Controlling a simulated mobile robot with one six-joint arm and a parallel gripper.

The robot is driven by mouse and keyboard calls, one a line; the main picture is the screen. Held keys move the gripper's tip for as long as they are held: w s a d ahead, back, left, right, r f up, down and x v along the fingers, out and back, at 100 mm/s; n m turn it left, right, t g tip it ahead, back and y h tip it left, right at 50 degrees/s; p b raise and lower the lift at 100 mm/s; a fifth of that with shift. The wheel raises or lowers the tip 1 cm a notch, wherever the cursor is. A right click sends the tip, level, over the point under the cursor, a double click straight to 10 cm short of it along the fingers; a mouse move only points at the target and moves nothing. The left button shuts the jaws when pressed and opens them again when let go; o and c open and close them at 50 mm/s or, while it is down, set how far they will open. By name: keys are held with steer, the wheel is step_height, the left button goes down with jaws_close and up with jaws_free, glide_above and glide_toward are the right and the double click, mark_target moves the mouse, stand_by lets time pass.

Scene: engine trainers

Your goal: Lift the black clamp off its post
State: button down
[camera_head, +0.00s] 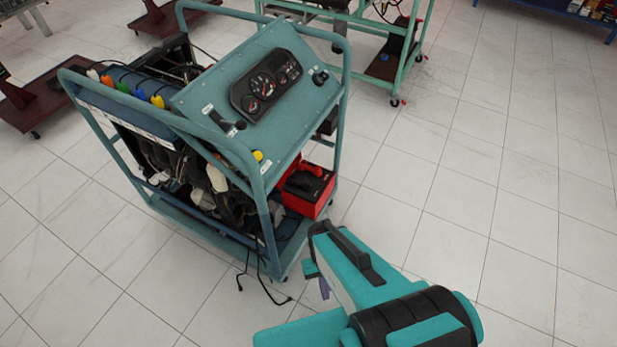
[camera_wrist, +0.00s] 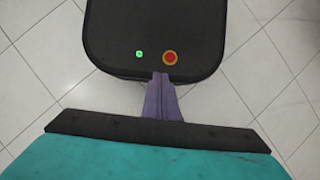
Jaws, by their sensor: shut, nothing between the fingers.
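A red battery (camera_head: 318,205) with a dark top sits low at the right end of the teal engine trainer frame in the head view. A black shape that looks like the black clamp (camera_head: 304,183) lies on its top; its post is hidden or too small to tell. A red clamp (camera_head: 312,169) is just behind it. My gripper (camera_head: 324,289) has purple fingers and is apart from the battery, below it in the picture. In the wrist view my gripper (camera_wrist: 164,80) is shut and empty, over my own black base; no clamp shows there.
The trainer frame (camera_head: 268,210) has upright tubes beside the battery and a sloping gauge panel (camera_head: 285,100) above. Black cables (camera_head: 262,285) trail onto the floor. Another teal stand (camera_head: 385,65) is behind. The tiled floor (camera_head: 480,190) at right is clear.

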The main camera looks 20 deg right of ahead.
step_height(320, 180, up, 7)
steer(key=p, duration=0.5)
steer(key=shift+s+d+f, duration=0.15)
steer(key=shift+s+d, duration=0.05)
steer(key=shift+d, duration=0.2)
steer(key=c, duration=1.8)
jaws_free()
steer(key=shift+o, duration=0.2)
steer(key=shift+a, duration=0.15)
